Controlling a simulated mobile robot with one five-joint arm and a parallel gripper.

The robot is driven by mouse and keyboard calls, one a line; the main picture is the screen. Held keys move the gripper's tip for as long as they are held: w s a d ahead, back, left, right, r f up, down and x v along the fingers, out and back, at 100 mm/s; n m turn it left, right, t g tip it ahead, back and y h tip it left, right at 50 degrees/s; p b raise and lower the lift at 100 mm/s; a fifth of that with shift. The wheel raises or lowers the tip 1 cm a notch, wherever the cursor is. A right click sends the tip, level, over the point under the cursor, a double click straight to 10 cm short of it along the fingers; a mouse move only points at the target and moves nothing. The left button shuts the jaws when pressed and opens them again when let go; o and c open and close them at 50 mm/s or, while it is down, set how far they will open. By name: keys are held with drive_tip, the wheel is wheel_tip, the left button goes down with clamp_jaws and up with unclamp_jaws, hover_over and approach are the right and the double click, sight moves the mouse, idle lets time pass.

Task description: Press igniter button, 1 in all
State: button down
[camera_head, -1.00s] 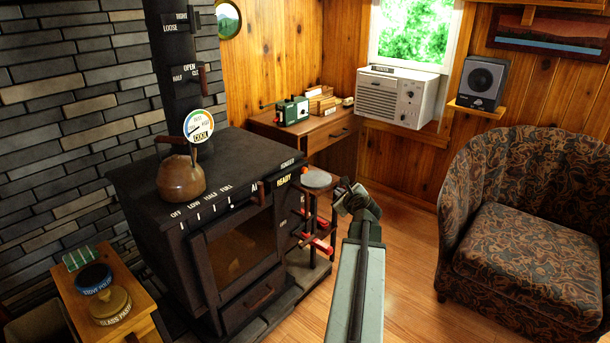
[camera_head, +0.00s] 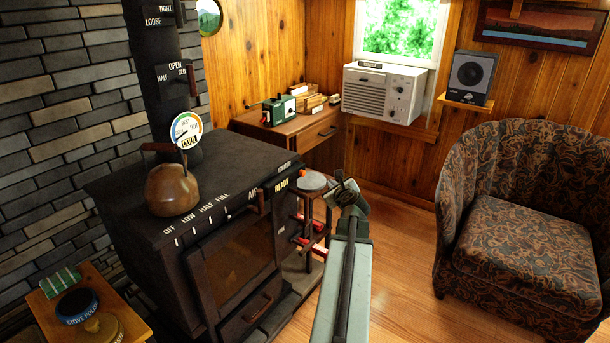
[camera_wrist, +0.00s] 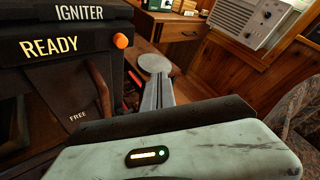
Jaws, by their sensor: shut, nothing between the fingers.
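The igniter button is an orange knob (camera_wrist: 122,41) on the right edge of the black stove, beside the labels IGNITER and READY in the wrist view. In the head view it is a tiny orange spot (camera_head: 303,172) at the stove's right corner. My gripper (camera_head: 343,186) is shut and empty, to the right of the stove corner and apart from the button. In the wrist view my gripper (camera_wrist: 157,82) points forward, to the right of and lower than the button.
The stove (camera_head: 140,215) carries a copper kettle (camera_head: 172,190). A stand with a round grey top (camera_head: 314,181) and red-handled tools is close behind my gripper. A patterned armchair (camera_head: 520,230) stands at the right. Wood floor lies clear between.

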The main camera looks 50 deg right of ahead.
drive_tip(key=w, duration=0.8)
drive_tip(key=shift+w, duration=0.15)
idle(1.8)
drive_tip(key=shift+w, duration=0.35)
drive_tip(key=shift+w, duration=0.6)
idle(0.6)
idle(0.4)
drive_tip(key=shift+s, duration=1.05)
drive_tip(key=shift+s, duration=2.5)
